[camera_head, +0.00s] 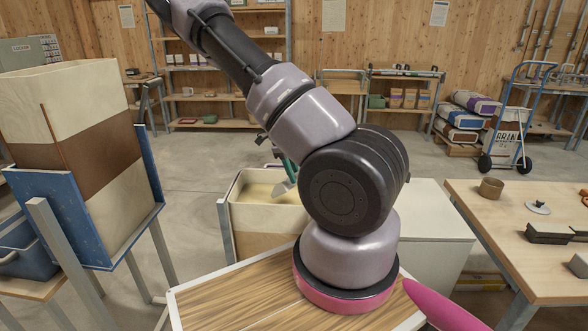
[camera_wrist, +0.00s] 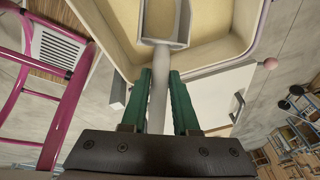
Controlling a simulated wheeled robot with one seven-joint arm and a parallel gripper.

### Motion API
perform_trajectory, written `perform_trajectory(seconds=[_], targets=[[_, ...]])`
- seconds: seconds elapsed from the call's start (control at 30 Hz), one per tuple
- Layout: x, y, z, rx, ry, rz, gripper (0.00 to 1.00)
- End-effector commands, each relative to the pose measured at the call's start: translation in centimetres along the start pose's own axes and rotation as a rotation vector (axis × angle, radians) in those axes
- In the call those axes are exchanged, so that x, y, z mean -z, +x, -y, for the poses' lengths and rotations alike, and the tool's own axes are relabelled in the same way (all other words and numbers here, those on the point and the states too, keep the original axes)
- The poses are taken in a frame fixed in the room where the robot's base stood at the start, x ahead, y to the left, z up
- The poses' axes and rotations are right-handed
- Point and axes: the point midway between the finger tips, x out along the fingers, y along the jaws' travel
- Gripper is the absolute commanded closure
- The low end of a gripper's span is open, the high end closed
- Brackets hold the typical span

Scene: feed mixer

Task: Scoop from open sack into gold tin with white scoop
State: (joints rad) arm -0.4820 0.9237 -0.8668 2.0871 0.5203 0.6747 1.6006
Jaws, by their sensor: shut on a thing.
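My gripper (camera_wrist: 160,95) is shut on the handle of the white scoop (camera_wrist: 157,100), between two green fingers. In the wrist view the scoop's bowl points away from the fingers, over the pale inside of an open sack (camera_wrist: 215,50). I cannot tell whether the bowl holds anything. In the head view the open sack (camera_head: 265,218), cream and brown with a pale yellowish inside, stands beyond the wood-topped surface. The scoop (camera_head: 282,187) shows over its opening; my arm hides much of the gripper. A small brownish-gold tin (camera_head: 491,188) stands on the right table.
A tall cream-and-brown sack (camera_head: 70,140) leans in a blue stand at the left. The right table (camera_head: 475,220) also holds a lid-like disc (camera_head: 538,207) and a dark tool. A white cabinet (camera_head: 430,225) stands between sack and table. A hand truck (camera_head: 510,120) stands behind.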

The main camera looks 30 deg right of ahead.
Motion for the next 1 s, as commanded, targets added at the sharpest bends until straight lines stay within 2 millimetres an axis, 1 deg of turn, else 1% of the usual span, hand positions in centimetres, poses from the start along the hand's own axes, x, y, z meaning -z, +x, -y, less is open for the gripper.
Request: perform_trajectory(seconds=[0.93,1.0], targets=[[-2.1,6.3,-0.9,0.000,0.000,-0.001,1.00],[-2.6,6.5,-0.9,-0.001,0.004,0.016,1.00]])
